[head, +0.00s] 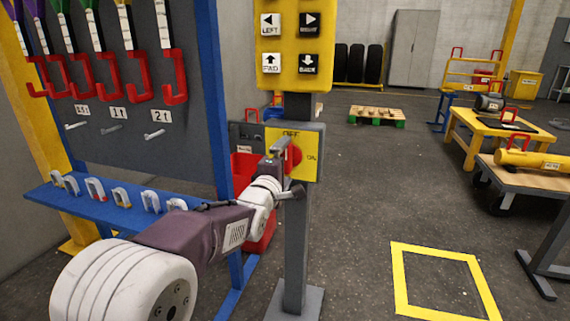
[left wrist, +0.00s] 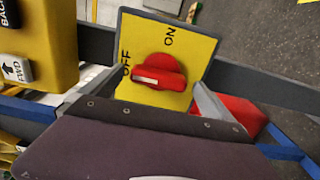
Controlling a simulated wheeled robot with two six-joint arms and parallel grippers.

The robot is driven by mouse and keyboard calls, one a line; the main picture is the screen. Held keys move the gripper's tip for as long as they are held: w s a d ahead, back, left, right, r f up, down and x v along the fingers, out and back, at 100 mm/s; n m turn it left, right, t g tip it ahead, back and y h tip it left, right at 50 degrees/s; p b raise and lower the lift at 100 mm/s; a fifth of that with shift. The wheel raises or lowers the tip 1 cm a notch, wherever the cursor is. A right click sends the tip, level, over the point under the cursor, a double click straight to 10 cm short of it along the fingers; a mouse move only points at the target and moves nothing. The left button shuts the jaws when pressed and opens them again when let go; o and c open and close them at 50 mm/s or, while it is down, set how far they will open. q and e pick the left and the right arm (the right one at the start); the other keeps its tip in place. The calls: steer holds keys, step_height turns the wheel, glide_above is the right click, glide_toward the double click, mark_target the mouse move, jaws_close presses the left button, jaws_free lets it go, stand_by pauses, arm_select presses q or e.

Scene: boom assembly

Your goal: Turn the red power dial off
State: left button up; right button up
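The red power dial (head: 294,158) sits on a yellow plate (head: 309,168) marked OFF at the top and ON at the right, on a grey post. In the left wrist view the dial (left wrist: 160,70) shows near the centre. Its grip bar lies nearly level there, with a white mark at its left part, on the side of the OFF label. My left gripper (head: 289,166) is in front of the plate and open, one finger on each side of the dial. Whether a finger touches the dial, I cannot tell. My right gripper is not in view.
A yellow button panel (head: 288,15) is on the same post (head: 297,240), just above the dial. A blue-framed rack with red hooks (head: 176,75) and shackles stands at the left. A red bin (head: 243,170) is behind the post. Open floor lies to the right.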

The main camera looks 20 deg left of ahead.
arm_select(q)
steer(key=s+p, duration=0.2)
steer(key=s, duration=0.7)
steer(key=shift+a, duration=0.15)
